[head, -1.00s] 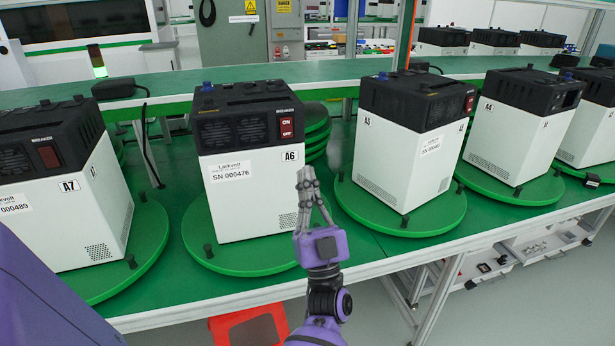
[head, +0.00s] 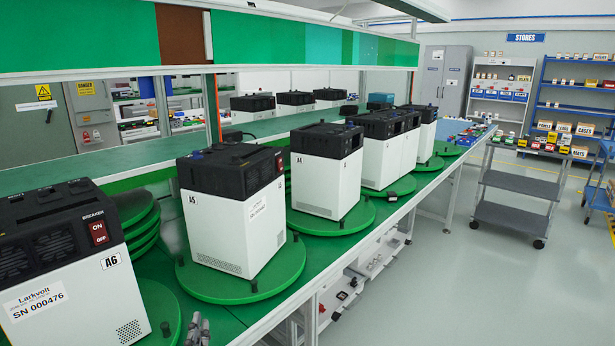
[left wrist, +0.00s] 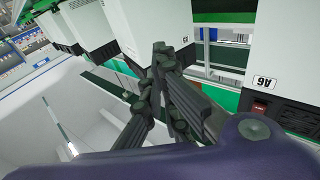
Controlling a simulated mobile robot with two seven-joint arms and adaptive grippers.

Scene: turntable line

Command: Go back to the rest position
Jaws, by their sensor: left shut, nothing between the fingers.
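My left gripper (head: 197,328) shows only by its grey fingertips at the bottom edge of the head view, in front of the green bench and right of unit A6 (head: 60,270). In the left wrist view its dark fingers (left wrist: 163,55) are closed together and empty. Unit A6 also shows there at the right (left wrist: 270,82), upside down. Unit A5 (head: 235,215), a white box with a black top, stands on a green turntable (head: 245,290). The fingertips appear apart from both units. My right gripper is in neither view.
More units stand on turntables along the bench (head: 330,170). A green overhead panel (head: 80,35) runs above it. Stacked green discs (head: 140,220) lie behind A6. A grey cart (head: 515,190) stands at the right. The grey floor (head: 450,280) between is clear.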

